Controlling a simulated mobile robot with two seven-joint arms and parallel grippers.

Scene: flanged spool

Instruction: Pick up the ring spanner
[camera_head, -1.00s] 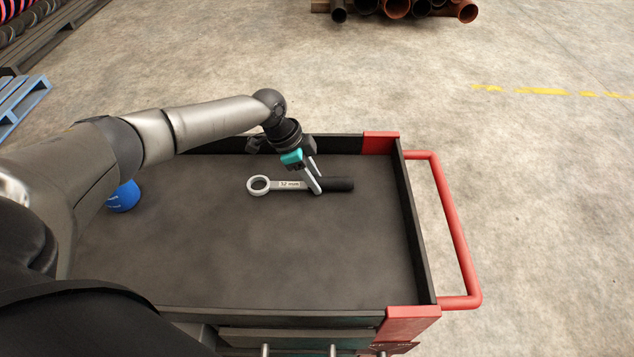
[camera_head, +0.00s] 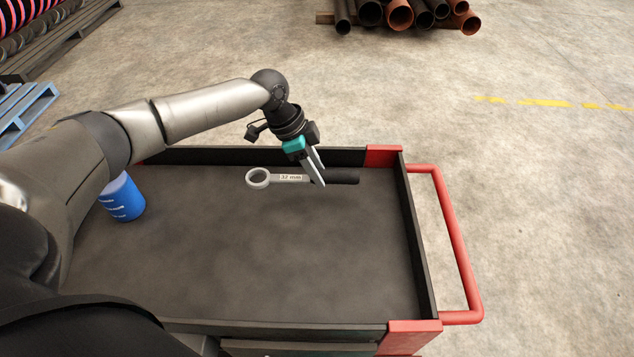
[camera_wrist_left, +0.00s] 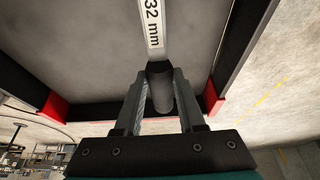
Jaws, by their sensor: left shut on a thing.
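The ring spanner (camera_head: 289,178) has a silver ring end on the left, a "32 mm" label on its shank and a black handle on the right. My left gripper (camera_head: 318,175) is shut on the spanner where the shank meets the black handle. The spanner hangs level in it, seemingly a little above the tray floor. In the left wrist view the two fingers (camera_wrist_left: 161,90) stand on either side of the dark handle, with the label (camera_wrist_left: 152,22) beyond them. My right gripper is not in view.
The black cart tray (camera_head: 270,250) has raised walls and red corners. A red push handle (camera_head: 452,240) is on its right. A blue cylinder (camera_head: 124,200) stands at the tray's left, partly behind my arm. Pipes (camera_head: 400,14) lie on the floor beyond. Most of the tray is bare.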

